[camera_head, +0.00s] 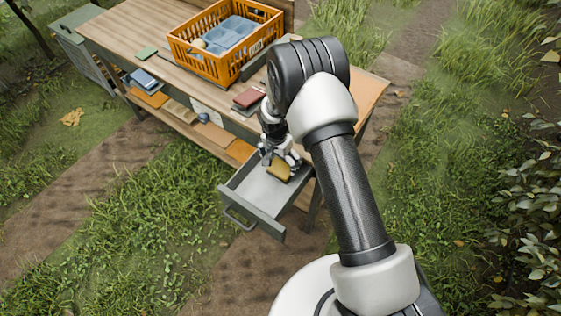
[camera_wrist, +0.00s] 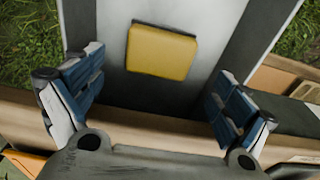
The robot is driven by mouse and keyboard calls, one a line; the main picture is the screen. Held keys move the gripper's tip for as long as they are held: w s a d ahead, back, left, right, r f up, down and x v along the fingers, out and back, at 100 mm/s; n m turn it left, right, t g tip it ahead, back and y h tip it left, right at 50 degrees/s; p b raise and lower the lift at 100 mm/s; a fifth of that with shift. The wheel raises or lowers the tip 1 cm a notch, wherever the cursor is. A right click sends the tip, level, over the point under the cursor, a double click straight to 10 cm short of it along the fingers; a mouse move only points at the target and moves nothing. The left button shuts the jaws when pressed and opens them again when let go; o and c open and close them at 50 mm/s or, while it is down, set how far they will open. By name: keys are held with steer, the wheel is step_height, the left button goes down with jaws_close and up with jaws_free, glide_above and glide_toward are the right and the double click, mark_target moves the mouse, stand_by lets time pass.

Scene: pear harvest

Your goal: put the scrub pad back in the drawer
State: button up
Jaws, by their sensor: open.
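The scrub pad (camera_head: 279,172) is a small yellow block with a dark edge. It lies flat inside the open grey drawer (camera_head: 238,203), towards the table end. In the wrist view the pad (camera_wrist: 162,52) rests on the bare drawer floor (camera_wrist: 215,20), clear of the side walls. My gripper (camera_head: 281,161) is at the drawer, just over the pad. In the wrist view its blue-padded fingers (camera_wrist: 155,85) are spread wide, one on each side of the picture, with a gap between each finger and the pad. Nothing is between the fingers.
The wooden table (camera_head: 130,30) carries an orange crate (camera_head: 205,68) with blue containers, a green pad (camera_head: 147,53) and a red block (camera_head: 249,97). Several items lie on the lower shelf (camera_head: 180,125). The drawer is pulled out over grass and soil, with free room in front.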

step_height(320, 180, up, 9)
steer(key=p, duration=0.2)
steer(key=shift+s+a, duration=0.3)
steer(key=shift+s, duration=0.15)
step_height(320, 180, up, 13)
steer(key=n, duration=0.1)
glide_above(278, 170)
steer(key=s+d, duration=0.1)
steer(key=d, duration=0.2)
steer(key=s+d+r+n+t, duration=0.1)
steer(key=s+d+r, duration=0.1)
steer(key=s+r, duration=0.3)
steer(key=s+d+r+n+t, duration=0.1)
steer(key=s+d+r, duration=0.1)
steer(key=r, duration=0.6)
steer(key=s+d+r+n, duration=0.1)
steer(key=s+r, duration=0.1)
steer(key=s, duration=0.5)
steer(key=s+d+r+n+t, duration=0.1)
steer(key=s+d+r+n, duration=0.1)
steer(key=s, duration=0.5)
steer(key=s+d+r+n, duration=0.1)
steer(key=s+r, duration=0.3)
steer(key=s, duration=0.3)
steer(key=shift+s+d+n+t+y, duration=0.3)
steer(key=shift+d+y, duration=0.1)
